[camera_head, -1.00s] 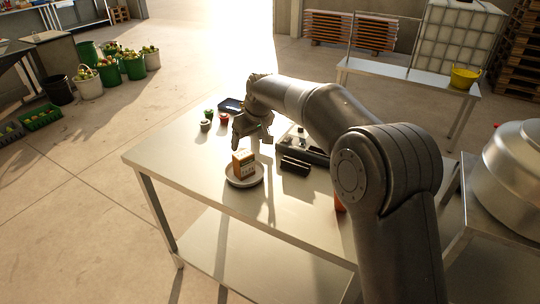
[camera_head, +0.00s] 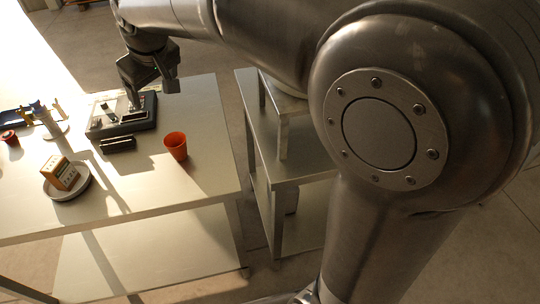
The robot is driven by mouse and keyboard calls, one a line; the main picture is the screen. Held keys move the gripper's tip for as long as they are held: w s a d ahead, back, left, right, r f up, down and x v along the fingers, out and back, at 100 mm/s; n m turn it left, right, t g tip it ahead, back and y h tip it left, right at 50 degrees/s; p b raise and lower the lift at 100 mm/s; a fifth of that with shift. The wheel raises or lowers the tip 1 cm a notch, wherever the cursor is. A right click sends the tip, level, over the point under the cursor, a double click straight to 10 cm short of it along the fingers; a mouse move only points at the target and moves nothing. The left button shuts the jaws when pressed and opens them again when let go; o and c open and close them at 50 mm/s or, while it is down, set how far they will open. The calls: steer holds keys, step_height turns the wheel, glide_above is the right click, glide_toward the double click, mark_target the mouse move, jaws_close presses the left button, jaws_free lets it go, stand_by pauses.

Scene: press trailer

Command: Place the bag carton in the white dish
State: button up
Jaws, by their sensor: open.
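The orange-brown bag carton (camera_head: 62,173) rests in the white dish (camera_head: 82,190) on the left part of the table. The carton sits toward the dish's left side, and whether it touches the rim is hard to tell. My gripper (camera_head: 152,88) is open and empty. It is apart from the carton and dish, up and to their right in the picture, over or near the black device.
A black device (camera_head: 112,120) lies on the metal table (camera_head: 140,185), with a small black block (camera_head: 118,144) before it. A red-orange cup (camera_head: 176,146) stands to its right. A blue-grey item with upright pieces (camera_head: 42,118) stands at left. A stepped metal stand (camera_head: 265,165) is beside the table.

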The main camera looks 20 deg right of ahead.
steer(key=s+d+m+h, duration=0.1)
steer(key=s+d+m, duration=0.1)
steer(key=s+d, duration=0.45)
steer(key=s+d+m, duration=0.2)
steer(key=s+d, duration=0.1)
steer(key=d, duration=0.6)
steer(key=s+d+f+m+t+h, duration=0.1)
steer(key=s+d+f+m, duration=0.2)
steer(key=s+d+f, duration=0.3)
steer(key=s+d, duration=0.3)
steer(key=s, duration=0.3)
steer(key=shift+s+d+m, duration=0.2)
steer(key=shift+s+m, duration=0.2)
